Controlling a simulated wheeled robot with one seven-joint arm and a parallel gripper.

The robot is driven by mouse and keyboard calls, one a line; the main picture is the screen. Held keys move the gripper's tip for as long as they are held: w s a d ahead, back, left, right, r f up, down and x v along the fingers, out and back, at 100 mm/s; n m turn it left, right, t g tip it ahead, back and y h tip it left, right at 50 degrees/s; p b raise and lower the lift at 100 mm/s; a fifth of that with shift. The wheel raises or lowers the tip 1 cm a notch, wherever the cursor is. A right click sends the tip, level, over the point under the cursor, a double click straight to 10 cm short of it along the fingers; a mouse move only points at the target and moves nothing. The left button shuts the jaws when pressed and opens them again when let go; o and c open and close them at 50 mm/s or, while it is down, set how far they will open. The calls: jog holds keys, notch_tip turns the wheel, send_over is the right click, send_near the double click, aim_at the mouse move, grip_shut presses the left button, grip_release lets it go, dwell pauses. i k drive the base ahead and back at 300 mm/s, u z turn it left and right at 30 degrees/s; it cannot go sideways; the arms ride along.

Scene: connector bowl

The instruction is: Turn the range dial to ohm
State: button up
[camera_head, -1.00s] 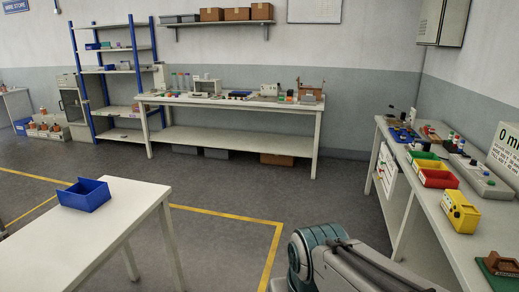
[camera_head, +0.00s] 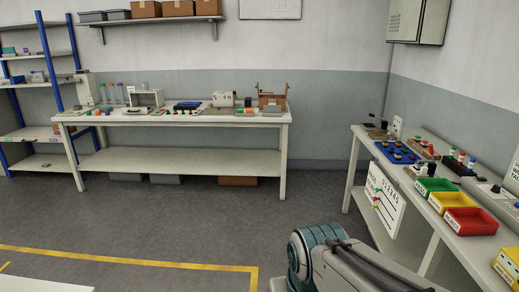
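I cannot make out a range dial or an ohm mark at this size. A yellow boxy device (camera_head: 509,264) stands on the right bench, cut off by the right picture edge; I cannot tell whether it is the meter with the dial. My arm shows at the bottom centre, with a teal and grey joint, but its gripper is out of view.
The right bench (camera_head: 432,222) carries a green bin (camera_head: 437,188), a red bin (camera_head: 470,221), a blue board (camera_head: 394,153) and small parts. A white back bench (camera_head: 180,117) holds several devices. A blue-posted shelf (camera_head: 47,77) stands left. Grey floor (camera_head: 190,220) between is clear.

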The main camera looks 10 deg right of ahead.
aim_at(495, 189)
jog(key=z, duration=0.3)
jog(key=i, duration=1.55)
jog(key=z, duration=1.1)
jog(key=i, duration=1.05)
jog(key=z, duration=1.65)
jog(key=i, duration=0.65)
jog(key=z, duration=0.45)
